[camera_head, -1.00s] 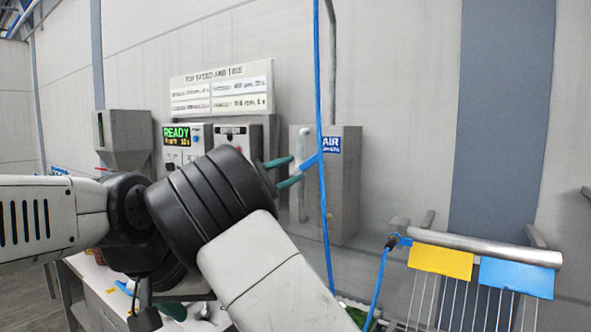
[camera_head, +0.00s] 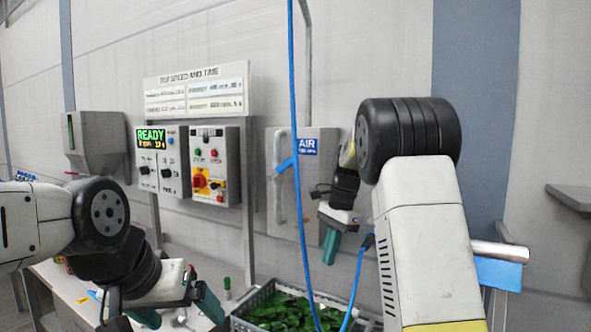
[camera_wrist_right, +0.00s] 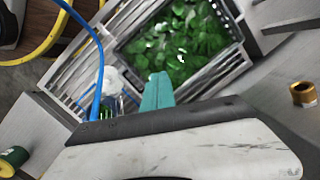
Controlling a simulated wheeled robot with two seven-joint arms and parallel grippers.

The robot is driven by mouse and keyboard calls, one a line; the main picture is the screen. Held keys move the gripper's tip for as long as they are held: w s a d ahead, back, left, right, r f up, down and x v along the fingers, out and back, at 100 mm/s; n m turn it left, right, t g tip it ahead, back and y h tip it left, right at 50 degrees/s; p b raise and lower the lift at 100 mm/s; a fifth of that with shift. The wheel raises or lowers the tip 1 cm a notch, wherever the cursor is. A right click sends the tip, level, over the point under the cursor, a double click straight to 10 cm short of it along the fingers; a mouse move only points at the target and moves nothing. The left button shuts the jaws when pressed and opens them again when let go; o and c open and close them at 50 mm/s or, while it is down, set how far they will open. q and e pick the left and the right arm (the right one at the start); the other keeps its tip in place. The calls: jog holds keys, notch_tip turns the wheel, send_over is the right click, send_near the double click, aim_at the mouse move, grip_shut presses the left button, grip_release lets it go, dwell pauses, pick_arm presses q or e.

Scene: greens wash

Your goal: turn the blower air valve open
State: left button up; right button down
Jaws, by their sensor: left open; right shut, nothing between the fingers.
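The air valve's blue handle (camera_head: 285,165) sits on the vertical grey pipe (camera_head: 278,190) at the grey box, left of the blue AIR sign (camera_head: 308,146). It slants up to the right, and its right end meets the blue hose in the picture. My right gripper (camera_head: 331,246) is below and right of the handle, apart from it, shut and empty with its fingers pointing down. Its shut teal fingers also show in the right wrist view (camera_wrist_right: 158,92), above a crate of greens. My left gripper (camera_head: 180,312) is open, low at the left over the table.
A blue hose (camera_head: 299,215) hangs in front of the pipe and box. The crate (camera_head: 240,318) of greens (camera_head: 285,310) stands below. Control boxes (camera_head: 214,170) with a READY display are left of the valve. A metal rail (camera_head: 505,251) is at the right.

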jog(key=w+d+r+m+t+y, duration=0.15)
jog(key=r+m+t+y, duration=0.35)
jog(key=r, duration=0.6)
jog(key=w+d+r+m+t+y, duration=0.1)
jog(key=w+r+m+t+y, duration=0.2)
jog(key=r+m, duration=0.6)
jog(key=n+y, duration=0.1)
send_near(281, 168)
jog(key=shift+w+a+f, duration=1.1)
jog(key=shift+w+f, duration=0.1)
jog(key=shift+f, duration=0.45)
jog(key=shift+r, duration=0.15)
